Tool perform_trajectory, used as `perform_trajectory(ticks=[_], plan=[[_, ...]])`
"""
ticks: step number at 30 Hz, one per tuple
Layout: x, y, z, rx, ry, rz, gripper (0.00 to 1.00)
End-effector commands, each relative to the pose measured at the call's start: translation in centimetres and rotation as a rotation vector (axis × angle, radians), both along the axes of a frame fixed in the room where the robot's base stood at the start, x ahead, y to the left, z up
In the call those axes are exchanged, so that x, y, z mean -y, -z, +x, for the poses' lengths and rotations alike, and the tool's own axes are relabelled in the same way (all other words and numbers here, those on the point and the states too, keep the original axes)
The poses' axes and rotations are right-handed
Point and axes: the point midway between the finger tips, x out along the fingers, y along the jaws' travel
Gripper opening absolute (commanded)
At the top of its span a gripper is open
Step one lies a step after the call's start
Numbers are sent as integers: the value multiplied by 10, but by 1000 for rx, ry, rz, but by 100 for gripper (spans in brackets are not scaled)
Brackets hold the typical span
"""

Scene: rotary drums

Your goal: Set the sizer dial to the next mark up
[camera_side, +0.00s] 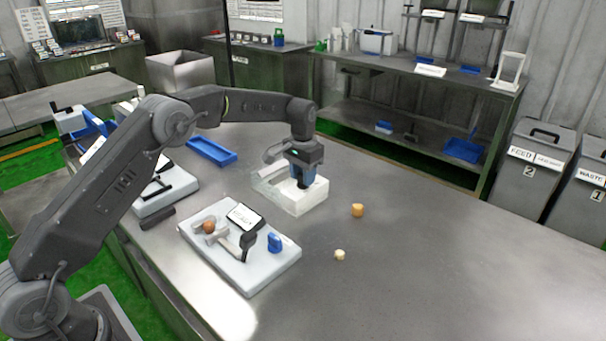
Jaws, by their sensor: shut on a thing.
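My gripper (303,184) points straight down into a pale, box-shaped unit (312,202) on the grey table. Its jaws are shut on a part at the unit, which I take to be the sizer dial. The dial is hidden behind the fingers and the unit's walls, so I cannot read its mark or setting. A grey curved piece (276,151) stands at the unit's back left, beside my gripper.
A white board (250,275) with a small sign, a brown ball and a blue upright part lies at the front left. A blue tray (212,151) lies behind. The table's right side is clear.

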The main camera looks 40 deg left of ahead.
Motion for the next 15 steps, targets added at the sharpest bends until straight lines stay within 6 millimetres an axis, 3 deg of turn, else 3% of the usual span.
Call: perform_trajectory(ticks=[5,15], plan=[[0,0,0,0,0,0,12],[0,0,0,1,-54,0,12]])
